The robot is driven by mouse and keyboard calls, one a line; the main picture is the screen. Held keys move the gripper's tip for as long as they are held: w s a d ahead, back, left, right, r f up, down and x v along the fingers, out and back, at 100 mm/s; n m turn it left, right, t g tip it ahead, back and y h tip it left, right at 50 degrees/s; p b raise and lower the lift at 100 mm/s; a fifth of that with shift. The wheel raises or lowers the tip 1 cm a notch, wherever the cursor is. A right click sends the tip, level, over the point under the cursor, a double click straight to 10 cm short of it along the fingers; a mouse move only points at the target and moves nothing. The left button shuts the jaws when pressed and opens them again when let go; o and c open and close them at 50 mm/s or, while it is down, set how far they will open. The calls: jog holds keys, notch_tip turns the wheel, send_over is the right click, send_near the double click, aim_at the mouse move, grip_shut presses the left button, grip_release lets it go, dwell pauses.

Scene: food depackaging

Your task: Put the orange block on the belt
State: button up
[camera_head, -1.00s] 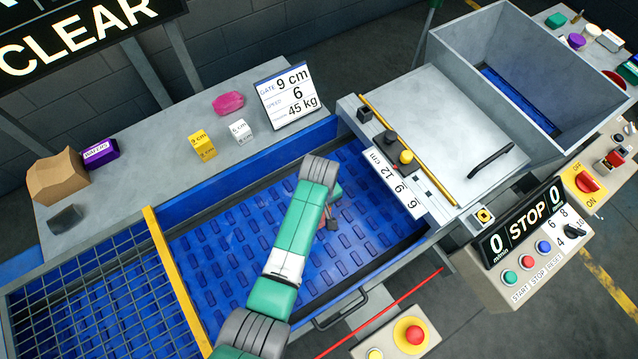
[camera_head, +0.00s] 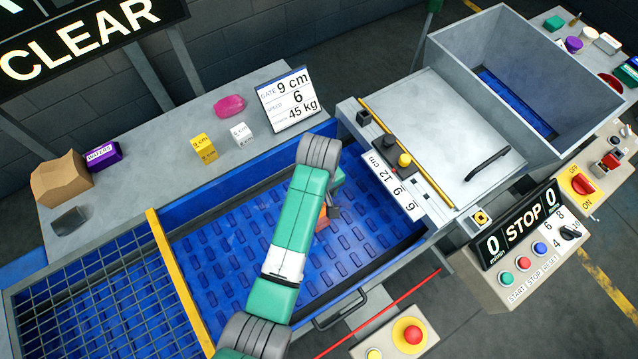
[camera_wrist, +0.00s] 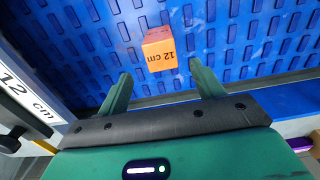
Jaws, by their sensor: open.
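The orange block (camera_wrist: 159,50), marked "12 cm", appears to sit on the blue belt (camera_wrist: 235,35) in the wrist view. My gripper (camera_wrist: 160,75) is open, with one finger to each side and the block just beyond the fingertips, apart from both. In the head view, my gripper (camera_head: 336,205) is over the right part of the belt (camera_head: 225,245), partly hidden by my arm. Only a small part of the orange block (camera_head: 321,225) shows there, beside the arm.
A grey shelf behind the belt holds yellow (camera_head: 203,149) and white (camera_head: 241,133) blocks, a pink item (camera_head: 230,106) and a sign (camera_head: 289,98). A grey gate housing (camera_head: 455,130) stands right of the belt. A wire grid (camera_head: 90,300) is at left.

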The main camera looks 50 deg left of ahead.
jog(key=shift+r, duration=1.25)
jog(key=w+d+r+m+t+y, duration=0.35)
jog(key=w+r+t, duration=0.25)
jog(key=w+r, duration=0.6)
jog(key=w+d+r+m+t, duration=0.2)
jog(key=d+r+m+t, duration=0.15)
jog(key=r, duration=0.65)
jog(key=w+d+r+m+t, duration=0.25)
jog(key=d+r, duration=0.25)
jog(key=r, duration=0.5)
jog(key=s+d+r+m+t+h, duration=0.1)
jog(key=s+d+r+t, duration=0.25)
jog(key=r, duration=0.45)
jog(key=s+d+r+m+t, duration=0.25)
jog(key=d+r, duration=0.25)
jog(key=r, duration=0.3)
jog(key=s+d+r+m+t+h, duration=0.1)
jog(key=s+d+r+t, duration=0.2)
jog(key=s+r, duration=0.2)
jog(key=s+d+r+m+t+h, duration=0.1)
jog(key=s+d+r+m+t, duration=0.1)
jog(key=s+r, duration=0.4)
notch_tip(320, 180, up, 2)
jog(key=shift+d+r+t, duration=0.15)
jog(key=shift+d+t, duration=0.65)
jog(key=shift+t, duration=0.2)
jog(key=shift+h, duration=0.25)
